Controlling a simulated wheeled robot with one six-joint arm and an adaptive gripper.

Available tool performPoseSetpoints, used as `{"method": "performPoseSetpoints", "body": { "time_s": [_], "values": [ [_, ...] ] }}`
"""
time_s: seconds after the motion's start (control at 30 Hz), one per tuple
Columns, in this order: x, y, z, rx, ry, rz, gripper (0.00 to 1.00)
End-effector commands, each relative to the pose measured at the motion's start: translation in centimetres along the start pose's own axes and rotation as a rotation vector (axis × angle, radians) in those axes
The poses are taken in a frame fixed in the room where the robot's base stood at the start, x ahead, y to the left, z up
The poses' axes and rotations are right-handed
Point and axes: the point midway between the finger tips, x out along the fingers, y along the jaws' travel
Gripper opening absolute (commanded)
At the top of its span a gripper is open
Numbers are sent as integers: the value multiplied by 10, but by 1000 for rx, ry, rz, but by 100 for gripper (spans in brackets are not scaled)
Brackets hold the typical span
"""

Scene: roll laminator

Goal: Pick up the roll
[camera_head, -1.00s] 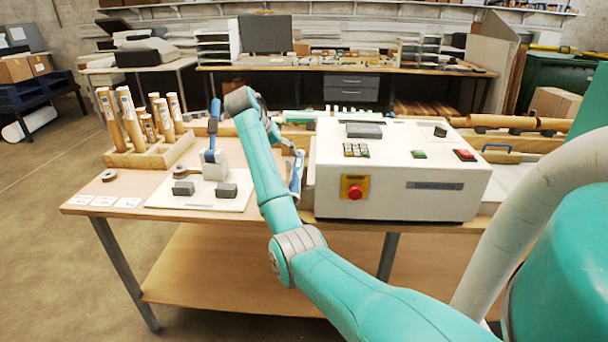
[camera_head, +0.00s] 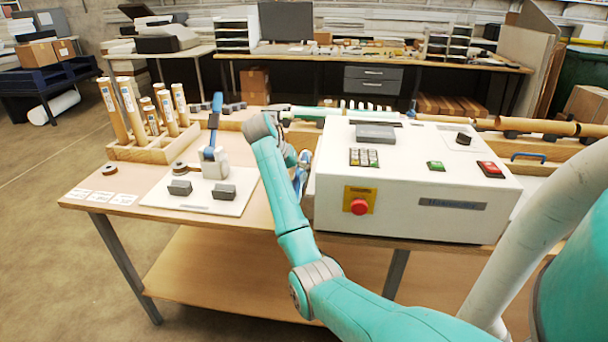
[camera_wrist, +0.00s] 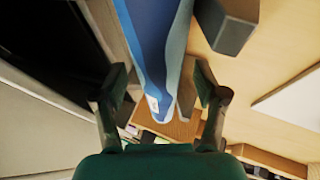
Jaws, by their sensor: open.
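My gripper (camera_wrist: 161,80) is open in the wrist view, with one dark finger on each side. A long blue and grey piece (camera_wrist: 155,40) with a small white label runs from the top edge down between the fingers; I cannot tell whether it touches them or is a roll. In the head view, my arm hides most of the gripper, beside the laminator (camera_head: 410,195). A blue and white piece (camera_head: 302,170) shows there. Several brown rolls (camera_head: 134,105) stand in a wooden rack (camera_head: 150,150) at left. A long brown roll (camera_head: 540,126) lies behind the laminator.
A white board (camera_head: 160,199) carries two dark blocks (camera_head: 224,191) and a blue-handled device (camera_head: 212,155) left of my arm. A dark ring (camera_head: 109,170) lies on the bench (camera_head: 88,187). The laminator's tall side is close on the arm's right.

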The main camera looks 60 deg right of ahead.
Motion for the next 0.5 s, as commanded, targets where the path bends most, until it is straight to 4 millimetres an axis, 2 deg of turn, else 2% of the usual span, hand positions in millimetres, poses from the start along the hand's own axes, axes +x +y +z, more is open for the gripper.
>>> {"method": "performPoseSetpoints", "body": {
  "time_s": [0.27, 0.37, 0.5],
  "values": [
    [1, -1, 3, 0, 0, 0, 72],
    [1, -1, 3, 0, 0, 0, 52],
    [1, -1, 3, 0, 0, 0, 17]
  ]
}}
